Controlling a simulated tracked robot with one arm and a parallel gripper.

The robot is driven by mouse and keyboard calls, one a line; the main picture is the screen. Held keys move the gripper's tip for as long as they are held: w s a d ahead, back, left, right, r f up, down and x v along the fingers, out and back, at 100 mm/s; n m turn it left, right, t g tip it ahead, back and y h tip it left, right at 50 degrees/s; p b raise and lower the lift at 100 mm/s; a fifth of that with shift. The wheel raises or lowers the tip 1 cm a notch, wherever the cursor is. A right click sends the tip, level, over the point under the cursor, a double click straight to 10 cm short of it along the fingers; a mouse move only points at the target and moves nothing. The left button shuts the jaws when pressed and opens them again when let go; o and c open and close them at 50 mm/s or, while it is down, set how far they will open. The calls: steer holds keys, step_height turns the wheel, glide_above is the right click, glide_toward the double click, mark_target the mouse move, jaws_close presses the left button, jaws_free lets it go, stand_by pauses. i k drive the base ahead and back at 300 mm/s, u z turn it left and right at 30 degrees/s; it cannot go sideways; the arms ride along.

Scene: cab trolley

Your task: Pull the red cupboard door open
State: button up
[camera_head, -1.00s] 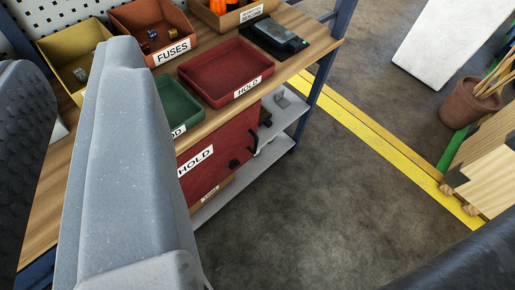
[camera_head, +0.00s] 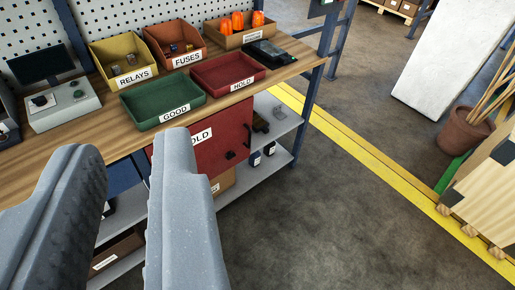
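The red cupboard door (camera_head: 224,142), marked HOLD, is under the wooden bench top and looks shut. Its black handle (camera_head: 247,136) is on the right side of the door, with a small dark knob beside it. My gripper (camera_head: 128,170) is in the lower left of the view, with its two grey fingers apart and nothing between them. The right finger covers the left part of the door and some of its label. The handle is clear of the fingers, to their right.
On the bench (camera_head: 40,157) stand a green GOOD tray (camera_head: 150,122), a red HOLD tray (camera_head: 215,88), yellow and brown bins, and a dark scale (camera_head: 265,52). Grey shelves (camera_head: 285,125) lie right of the door. Open floor (camera_head: 320,215) is in front. A wooden crate (camera_head: 485,190) stands at right.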

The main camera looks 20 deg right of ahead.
mark_target(227, 130)
steer(key=z, duration=0.4)
steer(key=i, duration=1)
